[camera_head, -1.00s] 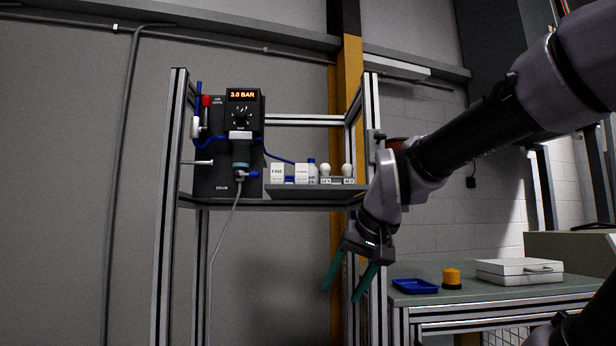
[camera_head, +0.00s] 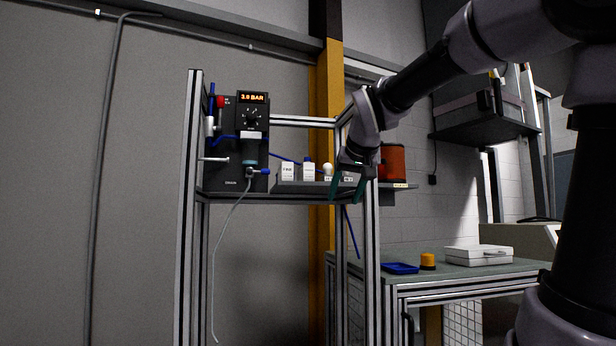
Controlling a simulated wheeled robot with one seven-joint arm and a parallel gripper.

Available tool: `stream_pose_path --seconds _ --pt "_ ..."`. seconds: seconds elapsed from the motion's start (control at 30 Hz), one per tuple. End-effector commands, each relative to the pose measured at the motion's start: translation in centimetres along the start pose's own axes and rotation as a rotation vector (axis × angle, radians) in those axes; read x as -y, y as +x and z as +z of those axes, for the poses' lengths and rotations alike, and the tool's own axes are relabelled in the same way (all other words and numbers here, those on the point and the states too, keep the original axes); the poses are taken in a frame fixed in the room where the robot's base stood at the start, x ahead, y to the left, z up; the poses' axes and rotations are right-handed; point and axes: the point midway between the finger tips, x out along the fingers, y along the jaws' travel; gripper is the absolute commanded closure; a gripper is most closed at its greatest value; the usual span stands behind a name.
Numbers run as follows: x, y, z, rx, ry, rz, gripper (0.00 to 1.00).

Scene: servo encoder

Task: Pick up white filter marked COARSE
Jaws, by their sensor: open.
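A white box (camera_head: 288,171) stands on the grey shelf tray, its marking too small to read with certainty. A white item with a blue top (camera_head: 308,171) stands just right of it. I cannot tell which white item, if any, is the filter marked COARSE. My gripper (camera_head: 347,190) is open with its green fingers pointing down. It is at the right end of the tray, right of the white items, and appears empty. It partly hides the tray's right end and the small items there.
A pressure unit (camera_head: 252,125) reading about 3.0 BAR, with a hose, stands left of the tray. Frame posts (camera_head: 371,260) flank the shelf. An orange-red container (camera_head: 393,162) is right of my gripper. A lower bench holds a blue tray (camera_head: 400,268), yellow item (camera_head: 427,261) and white case (camera_head: 478,255).

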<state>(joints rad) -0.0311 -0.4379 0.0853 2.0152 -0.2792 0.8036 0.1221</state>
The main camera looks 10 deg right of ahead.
Motion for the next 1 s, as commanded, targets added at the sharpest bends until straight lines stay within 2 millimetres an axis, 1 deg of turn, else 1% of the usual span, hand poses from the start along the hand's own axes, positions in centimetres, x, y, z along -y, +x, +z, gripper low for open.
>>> stream_pose_path --seconds 0.03,0.17,0.2,0.27,0.3,0.4,0.5,0.57,0.8,0.9,1.0 --pt "0.8 0.3 -2.0 -0.025 -0.020 0.000 0.40" --pt "3.0 0.9 -7.5 -0.106 -0.075 0.001 0.40" --pt "3.8 1.1 -9.4 -0.134 -0.094 0.000 0.40" --pt "5.0 1.4 -12.2 -0.178 -0.119 -0.002 0.40" --pt "5.8 1.6 -13.9 -0.206 -0.135 -0.004 0.40" --pt "7.4 1.8 -17.3 -0.266 -0.165 -0.009 0.40" --pt "8.2 2.0 -19.0 -0.296 -0.180 -0.011 0.40" --pt "8.4 2.5 -19.5 -0.302 -0.182 -0.012 0.40" --pt "8.5 6.1 -20.5 -0.301 -0.183 -0.011 0.40" --pt "8.5 7.0 -20.8 -0.302 -0.182 -0.011 0.40" --pt "8.6 7.4 -20.9 -0.302 -0.182 -0.012 0.40"
